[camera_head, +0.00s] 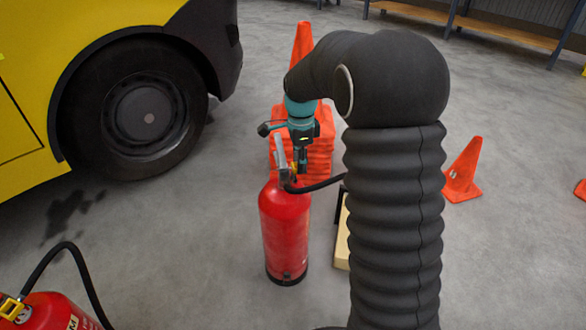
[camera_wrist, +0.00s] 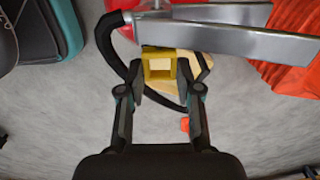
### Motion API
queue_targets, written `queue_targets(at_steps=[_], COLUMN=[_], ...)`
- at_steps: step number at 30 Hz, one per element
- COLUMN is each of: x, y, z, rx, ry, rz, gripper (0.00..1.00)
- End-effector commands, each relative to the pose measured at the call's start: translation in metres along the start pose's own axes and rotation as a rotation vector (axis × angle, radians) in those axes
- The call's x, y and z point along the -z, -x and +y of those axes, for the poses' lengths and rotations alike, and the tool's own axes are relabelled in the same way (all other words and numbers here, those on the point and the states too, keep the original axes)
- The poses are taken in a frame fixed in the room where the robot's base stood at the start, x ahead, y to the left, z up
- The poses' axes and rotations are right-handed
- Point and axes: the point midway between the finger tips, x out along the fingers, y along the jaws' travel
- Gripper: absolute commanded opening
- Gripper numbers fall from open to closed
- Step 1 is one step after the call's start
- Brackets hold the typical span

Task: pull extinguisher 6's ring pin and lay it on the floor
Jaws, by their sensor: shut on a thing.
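A red extinguisher (camera_head: 286,228) stands upright on the floor in the middle of the head view; I can read no number on it. My gripper (camera_head: 300,163) is at its valve head, beside the grey levers (camera_head: 280,155). In the wrist view, my gripper (camera_wrist: 161,76) is shut on a yellow square ring (camera_wrist: 147,62), the ring pin, with one finger on each side. The grey levers (camera_wrist: 250,42) and black hose (camera_wrist: 108,38) are close by. The pin's shaft is hidden, so I cannot tell whether it sits in the valve.
Another red extinguisher (camera_head: 55,312) with a yellow ring is at the lower left. A yellow vehicle (camera_head: 30,110) with a black wheel (camera_head: 140,112) stands at the left. Orange cones (camera_head: 464,172) stand behind and right. A pale block (camera_head: 342,245) is partly hidden by my arm. Grey floor is clear in front.

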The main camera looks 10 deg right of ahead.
Motion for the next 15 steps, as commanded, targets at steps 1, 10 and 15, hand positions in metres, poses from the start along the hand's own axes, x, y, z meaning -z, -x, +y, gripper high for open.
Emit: queue_targets(at_steps=[1,10,15], x=[0.002,0.012,0.017], y=[0.000,0.000,-0.001], z=[0.000,0.000,0.000], rx=[0.000,0.000,0.000], ry=[0.000,-0.001,0.000], rz=[0.000,0.000,0.000], gripper=[0.00,0.00,0.00])
